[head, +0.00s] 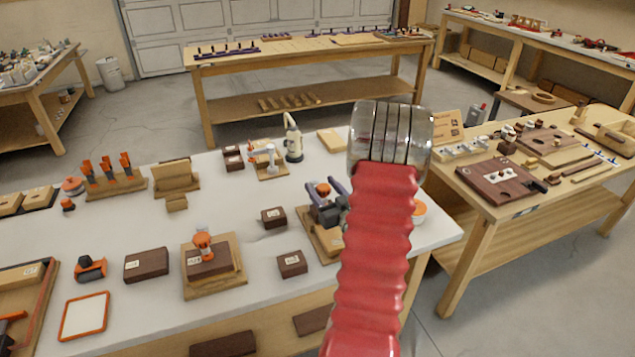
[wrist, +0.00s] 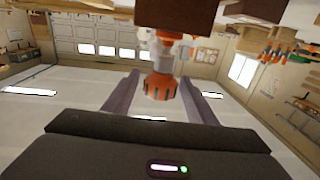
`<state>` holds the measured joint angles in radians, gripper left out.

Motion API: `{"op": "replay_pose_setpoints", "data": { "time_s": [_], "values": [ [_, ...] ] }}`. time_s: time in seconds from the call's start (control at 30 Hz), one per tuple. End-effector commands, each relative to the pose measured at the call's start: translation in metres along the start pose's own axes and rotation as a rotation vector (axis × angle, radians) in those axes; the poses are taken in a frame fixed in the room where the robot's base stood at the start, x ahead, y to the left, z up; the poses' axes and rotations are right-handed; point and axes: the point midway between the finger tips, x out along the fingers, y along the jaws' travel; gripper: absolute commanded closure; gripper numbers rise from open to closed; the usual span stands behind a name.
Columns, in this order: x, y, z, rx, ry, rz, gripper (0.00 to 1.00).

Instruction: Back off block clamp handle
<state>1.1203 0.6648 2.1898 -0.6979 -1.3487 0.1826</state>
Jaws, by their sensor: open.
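An orange ribbed clamp handle (wrist: 160,88) on a grey-white stem shows in the wrist view, below a dark brown block (wrist: 178,14). My gripper (wrist: 158,92) is open, with one purple-grey finger on each side of the handle. I cannot tell whether either finger touches it. In the head view my gripper (head: 326,208) is at a wooden fixture (head: 322,245) right of the bench's middle, partly hidden by my red sleeved arm. An orange part (head: 323,188) shows beside the fingers. A similar clamp (head: 203,243) stands left, on a brown block over a wooden base.
Loose brown blocks (head: 292,264) lie left of my gripper. A white bottle-shaped item (head: 293,140) stands behind. An orange-rimmed tray (head: 84,316) is at the front left. Bare white bench top lies between these items.

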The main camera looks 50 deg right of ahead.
Motion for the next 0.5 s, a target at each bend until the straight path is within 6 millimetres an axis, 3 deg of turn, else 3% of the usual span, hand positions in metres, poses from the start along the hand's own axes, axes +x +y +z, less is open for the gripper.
{"op": "replay_pose_setpoints", "data": {
  "time_s": [0.2, 0.5],
  "values": [
    [0.026, -0.001, 0.000, 0.000, 0.000, -0.002, 0.48],
    [0.032, 0.000, 0.000, 0.000, -0.001, 0.000, 0.48]
  ]
}}
